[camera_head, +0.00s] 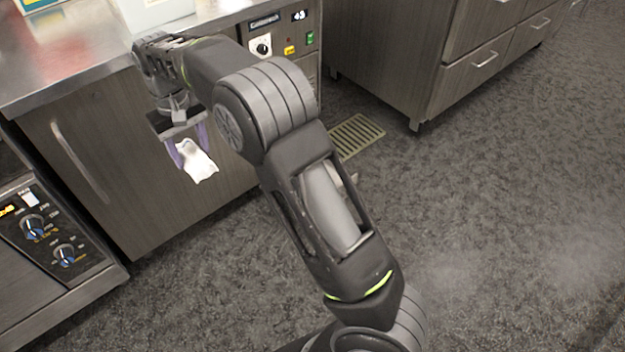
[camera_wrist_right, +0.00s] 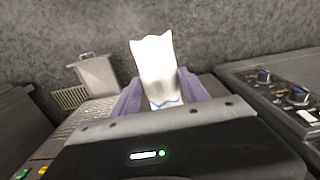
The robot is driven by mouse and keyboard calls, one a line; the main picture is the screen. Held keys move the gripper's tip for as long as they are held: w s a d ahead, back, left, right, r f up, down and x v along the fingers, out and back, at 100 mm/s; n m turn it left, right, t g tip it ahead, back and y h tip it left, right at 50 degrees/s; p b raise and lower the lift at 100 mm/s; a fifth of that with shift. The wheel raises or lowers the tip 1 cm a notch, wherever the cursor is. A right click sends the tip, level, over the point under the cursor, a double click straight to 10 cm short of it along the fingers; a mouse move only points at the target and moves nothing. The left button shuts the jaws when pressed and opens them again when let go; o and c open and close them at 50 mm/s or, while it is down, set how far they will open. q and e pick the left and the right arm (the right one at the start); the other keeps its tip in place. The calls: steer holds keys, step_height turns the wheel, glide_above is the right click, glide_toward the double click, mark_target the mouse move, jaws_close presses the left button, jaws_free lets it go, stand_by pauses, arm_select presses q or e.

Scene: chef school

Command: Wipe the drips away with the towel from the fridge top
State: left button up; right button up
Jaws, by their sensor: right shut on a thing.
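My right gripper (camera_head: 190,150) hangs in front of the dark wood-fronted fridge (camera_head: 100,150), below the level of its steel top (camera_head: 35,85). Its purple fingers are shut on a white towel (camera_head: 200,165), which sticks out past the fingertips. In the right wrist view the towel (camera_wrist_right: 153,62) stands between the purple fingers (camera_wrist_right: 158,92) and shows a blue zigzag line near them. The fridge top is partly hidden by my right arm and a pale box. A reddish sheen shows on it; I cannot make out drips. My left gripper is out of view.
The pale box (camera_head: 155,12) stands on the fridge top's back part. A control panel (camera_head: 283,40) is at the fridge's right end. A knobbed appliance (camera_head: 50,235) is at lower left. Drawers (camera_head: 480,65) stand at upper right. A floor grate (camera_head: 355,135) lies between; the floor at right is clear.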

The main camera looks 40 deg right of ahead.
step_height(320, 180, up, 10)
steer(key=p, duration=0.8)
steer(key=shift+f, duration=0.2)
steer(key=shift+w+f, duration=0.15)
steer(key=s+f, duration=0.2)
steer(key=shift+s+d+f+p, duration=0.3)
steer(key=shift+d+p, duration=0.05)
steer(key=shift+p, duration=0.05)
steer(key=s, duration=0.2)
steer(key=s+r+p, duration=0.1)
steer(key=s+p, duration=0.1)
steer(key=s, duration=0.1)
steer(key=shift+s+a+r, duration=0.35)
